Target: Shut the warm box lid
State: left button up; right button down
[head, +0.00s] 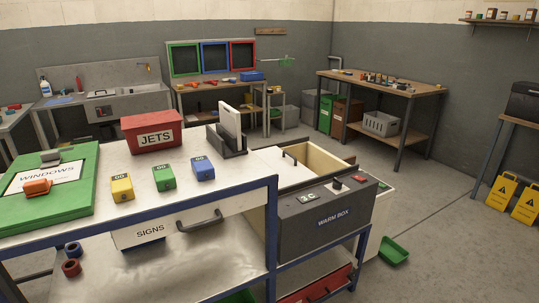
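The warm box (325,224) is a dark grey box with a "WARM BOX" label on its front, standing at the right end of the workbench. Its top is partly open, and a cream inner wall (322,158) shows at the back. A pale flat panel with a small dark handle (289,157) lies at the left of the opening; it looks like the lid, slid aside, but its full outline is partly hidden by the bench. A small display and a red button (359,179) sit on the box's front top edge. Neither of my grippers is in view.
The blue-edged workbench (232,194) in front carries a red JETS box (152,132), yellow, green and blue blocks, a green WINDOWS board (79,206) and a dark holder with upright white plates (231,129). A green tray (394,250) lies on the floor.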

aim_at(291, 172)
jog(key=i+l+u, duration=0.1)
jog(key=u, duration=0.3)
jog(key=i+l+u, duration=0.45)
jog(key=u, duration=0.3)
